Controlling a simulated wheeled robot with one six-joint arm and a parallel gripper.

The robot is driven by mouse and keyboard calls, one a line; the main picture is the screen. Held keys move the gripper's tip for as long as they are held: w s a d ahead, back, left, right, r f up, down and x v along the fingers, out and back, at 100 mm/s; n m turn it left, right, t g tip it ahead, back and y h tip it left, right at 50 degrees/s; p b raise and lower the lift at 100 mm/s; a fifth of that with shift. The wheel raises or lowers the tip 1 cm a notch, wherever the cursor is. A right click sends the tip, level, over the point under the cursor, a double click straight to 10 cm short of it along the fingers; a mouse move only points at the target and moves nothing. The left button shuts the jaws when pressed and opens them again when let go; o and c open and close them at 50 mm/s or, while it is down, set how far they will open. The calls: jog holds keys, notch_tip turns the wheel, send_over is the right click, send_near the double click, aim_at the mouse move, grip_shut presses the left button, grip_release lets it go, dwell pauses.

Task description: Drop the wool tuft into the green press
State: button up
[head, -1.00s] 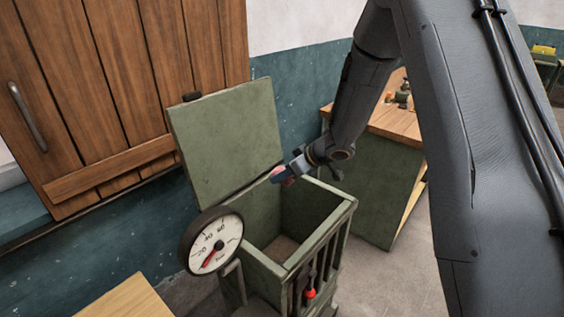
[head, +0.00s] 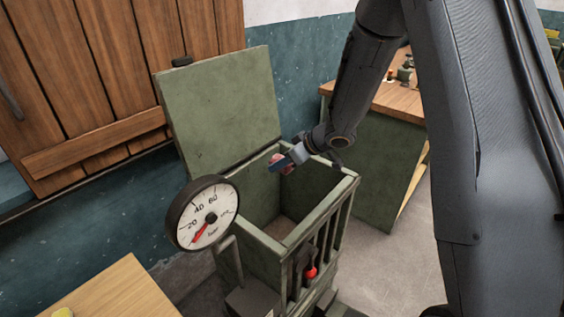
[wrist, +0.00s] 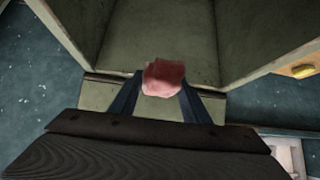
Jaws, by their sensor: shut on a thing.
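The green press (head: 262,243) is a box with an open top, and its lid (head: 222,108) stands raised at the back. My gripper (head: 280,163) is over the rear part of the opening, near the lid's hinge edge. It is shut on the wool tuft (head: 288,168), a small pink lump mostly hidden behind the fingers in the head view. In the wrist view the tuft (wrist: 164,78) sits between the two blue fingertips, with the green panels of the press behind it. The inside of the press looks empty where it shows.
A round pressure gauge (head: 203,214) stands at the press's front left. A red-tipped lever (head: 311,272) is on its slatted side. A green bench with a wooden top (head: 400,100) stands behind right. A wooden table corner (head: 115,293) is at lower left. Wooden shutters (head: 90,70) are upper left.

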jog(key=o, duration=1.1)
jog(key=shift+r, duration=0.1)
jog(key=shift+b+v, duration=0.35)
jog(key=shift+v, duration=3.5)
